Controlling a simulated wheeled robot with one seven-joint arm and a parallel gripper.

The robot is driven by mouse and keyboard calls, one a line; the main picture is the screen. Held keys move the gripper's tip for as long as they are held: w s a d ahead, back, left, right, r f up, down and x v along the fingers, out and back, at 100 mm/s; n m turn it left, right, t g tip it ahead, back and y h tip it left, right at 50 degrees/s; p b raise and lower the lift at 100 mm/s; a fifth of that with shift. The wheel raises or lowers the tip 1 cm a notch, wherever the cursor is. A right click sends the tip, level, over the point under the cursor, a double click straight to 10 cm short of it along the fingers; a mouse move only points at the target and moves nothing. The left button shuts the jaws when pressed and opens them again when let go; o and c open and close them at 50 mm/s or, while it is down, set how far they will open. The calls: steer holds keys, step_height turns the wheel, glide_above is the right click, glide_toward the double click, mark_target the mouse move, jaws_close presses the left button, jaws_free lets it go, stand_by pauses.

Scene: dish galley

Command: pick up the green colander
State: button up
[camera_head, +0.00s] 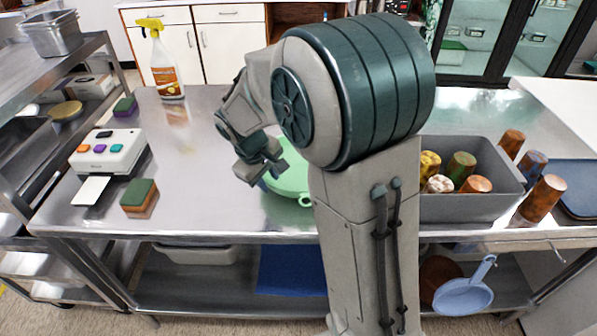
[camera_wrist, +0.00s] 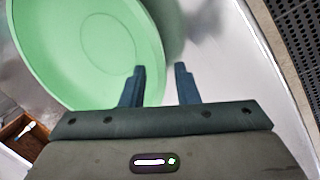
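The green colander (camera_head: 292,181) sits on the steel table, partly hidden behind my arm in the head view. In the wrist view the colander (camera_wrist: 95,40) fills the upper left, with its bowl and rim showing. My gripper (camera_wrist: 160,72) is open, its two blue fingers apart. The left finger overlaps the colander's rim in the picture, and the right finger is over bare table. In the head view my gripper (camera_head: 255,172) is just left of the colander. I cannot tell whether a finger touches it.
A grey bin (camera_head: 470,207) with several cups stands right of my arm. A spray bottle (camera_head: 163,62), a white device with coloured buttons (camera_head: 108,152) and a sponge (camera_head: 139,196) are on the left. A blue pan (camera_head: 463,295) is below. Table between sponge and colander is clear.

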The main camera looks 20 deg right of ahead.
steer(key=shift+x, duration=0.85)
jaws_close()
